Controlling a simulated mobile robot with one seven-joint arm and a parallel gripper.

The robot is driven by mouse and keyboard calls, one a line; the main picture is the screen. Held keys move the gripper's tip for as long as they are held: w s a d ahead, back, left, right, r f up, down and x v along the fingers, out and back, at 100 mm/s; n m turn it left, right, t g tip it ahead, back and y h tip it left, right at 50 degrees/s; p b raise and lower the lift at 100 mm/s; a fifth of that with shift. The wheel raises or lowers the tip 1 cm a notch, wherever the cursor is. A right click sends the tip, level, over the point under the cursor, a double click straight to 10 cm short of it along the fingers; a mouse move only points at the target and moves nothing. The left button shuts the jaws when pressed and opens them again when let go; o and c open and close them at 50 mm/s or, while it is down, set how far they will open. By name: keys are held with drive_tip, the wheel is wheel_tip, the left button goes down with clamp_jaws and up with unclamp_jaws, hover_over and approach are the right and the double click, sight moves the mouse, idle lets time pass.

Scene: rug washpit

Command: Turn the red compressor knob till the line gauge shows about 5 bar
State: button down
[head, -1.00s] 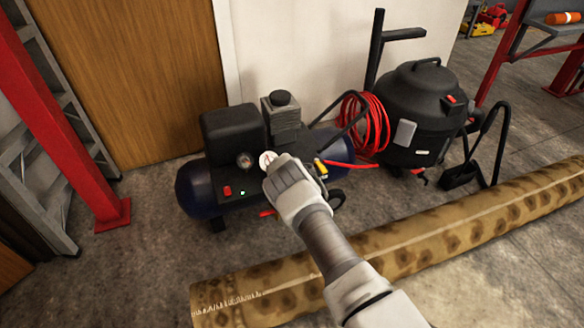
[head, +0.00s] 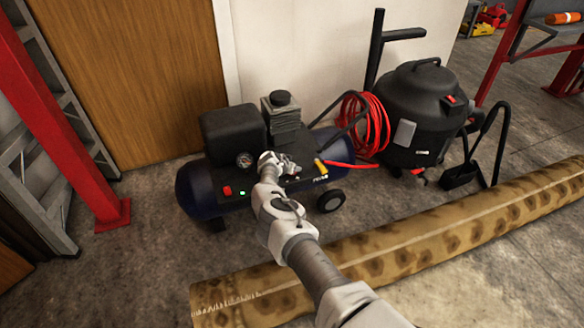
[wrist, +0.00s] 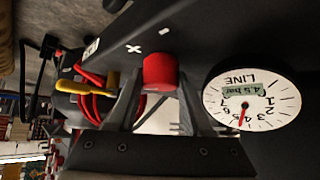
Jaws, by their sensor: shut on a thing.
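The compressor (head: 200,190) has a dark blue tank and a black panel, and stands by the wall. My gripper (head: 272,160) is at its panel in the head view. In the wrist view the red knob (wrist: 160,72) sits between the fingertips of my gripper (wrist: 158,90), which is shut on it. The white line gauge (wrist: 252,97) is beside the knob, upside down in this view. Its small readout seems to say 4.5 bar, and its red needle points between 4 and 5. The head view does not show the knob clearly; my gripper covers it.
A second gauge (head: 244,160) and a red switch (head: 227,191) are on the panel. A yellow-handled valve (head: 320,166) feeds a red hose (head: 364,128). A black vacuum (head: 420,110) stands right. A rolled rug (head: 430,237) lies in front, below my arm.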

drive_tip(key=shift+m, duration=0.4)
idle(0.4)
drive_tip(key=c, duration=0.6)
unclamp_jaws()
drive_tip(key=shift+s+a+r+p, duration=0.15)
drive_tip(key=shift+r+p, duration=0.25)
drive_tip(key=shift+p, duration=0.15)
drive_tip(key=shift+a+p+v, duration=0.15)
drive_tip(key=shift+p+v, duration=2.35)
drive_tip(key=shift+v, duration=1.65)
drive_tip(key=shift+a+p+v, duration=0.15)
drive_tip(key=shift+p+v, duration=2.3)
drive_tip(key=shift+v, duration=1.7)
drive_tip(key=shift+f, duration=0.2)
